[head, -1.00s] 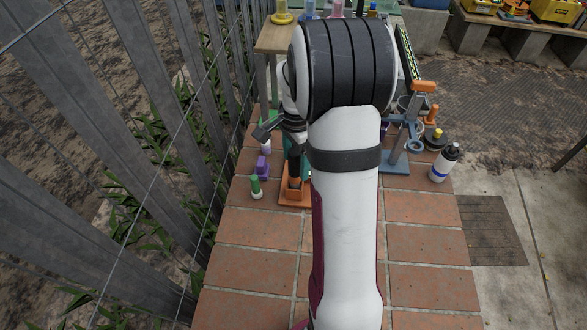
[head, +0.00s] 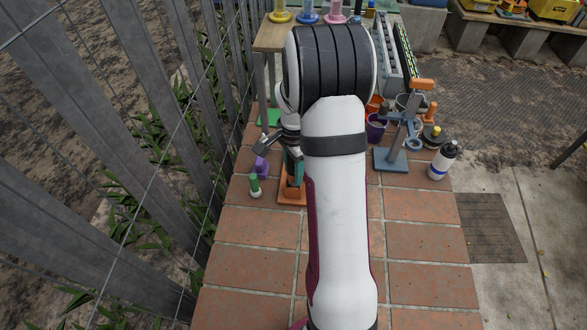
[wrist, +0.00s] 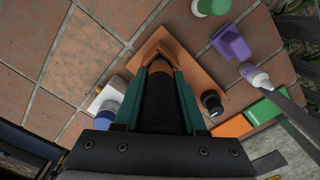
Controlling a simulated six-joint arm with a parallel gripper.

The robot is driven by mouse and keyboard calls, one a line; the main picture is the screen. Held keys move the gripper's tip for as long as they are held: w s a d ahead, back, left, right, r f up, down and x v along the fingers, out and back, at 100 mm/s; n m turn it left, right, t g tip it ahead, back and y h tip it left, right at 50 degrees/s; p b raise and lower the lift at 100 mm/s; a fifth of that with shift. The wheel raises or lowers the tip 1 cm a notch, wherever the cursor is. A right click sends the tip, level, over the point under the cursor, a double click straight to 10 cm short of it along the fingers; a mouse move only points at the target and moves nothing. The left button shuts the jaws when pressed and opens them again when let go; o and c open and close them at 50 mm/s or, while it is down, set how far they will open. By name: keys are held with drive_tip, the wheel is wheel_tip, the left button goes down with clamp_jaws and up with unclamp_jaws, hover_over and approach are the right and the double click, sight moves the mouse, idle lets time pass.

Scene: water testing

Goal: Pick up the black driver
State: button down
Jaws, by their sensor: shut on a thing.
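In the wrist view, the teal fingers of my gripper (wrist: 165,73) are closed on a long black cylinder, the black driver (wrist: 158,100), which lies between them. An orange stand (wrist: 207,72) is below, with an orange upright part close to the fingertips. I cannot tell whether the driver is clear of the stand. In the head view, my arm hides most of the gripper and the driver; the orange stand (head: 291,198) shows at the left edge of the arm.
A black knob-like piece (wrist: 212,102) stands by the orange plate. A green-capped bottle (head: 254,186) and a purple block (head: 261,167) are to the left. A blue-grey stand (head: 390,160) and a white bottle (head: 443,162) are to the right. The near tiles are clear.

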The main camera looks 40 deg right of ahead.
drive_tip(key=shift+r, duration=0.1)
wheel_tip(320, 180, up, 18)
drive_tip(key=c, duration=1.1)
unclamp_jaws()
clamp_jaws()
drive_tip(key=s+d+f, duration=0.2)
drive_tip(key=d, duration=0.4)
drive_tip(key=s+d+f, duration=0.2)
drive_tip(key=d+f, duration=0.1)
drive_tip(key=d, duration=0.3)
drive_tip(key=shift+f, duration=0.3)
